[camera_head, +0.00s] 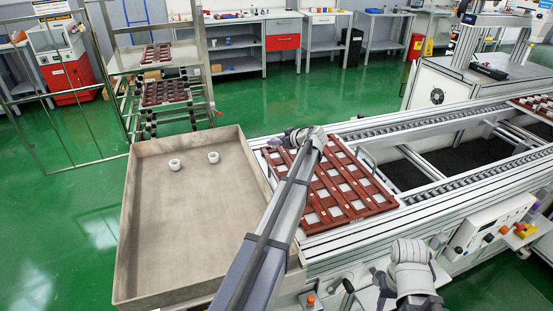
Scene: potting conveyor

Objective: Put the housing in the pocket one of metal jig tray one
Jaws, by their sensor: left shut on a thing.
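A red-brown metal jig tray (372,210) with rows of light square pockets lies on the conveyor at the centre. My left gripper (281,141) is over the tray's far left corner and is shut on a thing. That thing is too small and covered to make out; a white housing would fit. My left arm crosses in front of the tray and hides part of its left side. Two white round housings, one at left (174,165) and one at right (213,157), stand apart in the beige bin. My right gripper does not show; only a pale link of my right arm is at the bottom right.
The shallow beige bin (131,235) has raised walls and stands left of the conveyor. The conveyor rails (450,180) run to the right, with another tray (538,105) far along. A rack (205,75) with more trays stands behind the bin.

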